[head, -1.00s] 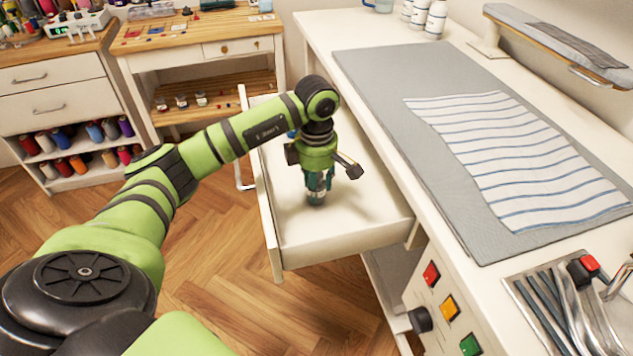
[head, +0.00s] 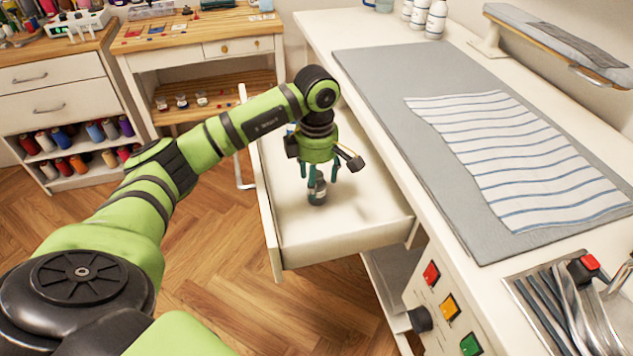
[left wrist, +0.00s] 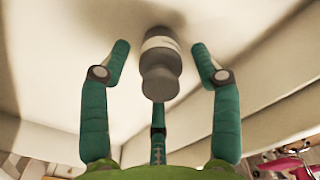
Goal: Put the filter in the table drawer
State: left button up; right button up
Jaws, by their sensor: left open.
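The filter (head: 317,190), a small grey cylinder with a light band, stands on the floor of the open table drawer (head: 345,232). It also shows in the left wrist view (left wrist: 160,75), between my spread fingers and apart from them. My left gripper (head: 320,172) is open just above the filter, inside the drawer. In the left wrist view its teal fingers (left wrist: 160,85) stand apart with the drawer floor beyond. My right gripper is in neither view.
The white table (head: 310,30) carries a grey mat (head: 375,80), a striped cloth (head: 520,160) and a tray of tools (head: 555,310). Coloured buttons (head: 449,307) sit on its front. A wooden workbench (head: 190,35) and thread shelves (head: 75,150) stand at the back left.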

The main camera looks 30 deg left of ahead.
pick_arm(q)
notch_tip(320, 180, up, 10)
jog(key=shift+r, duration=0.25)
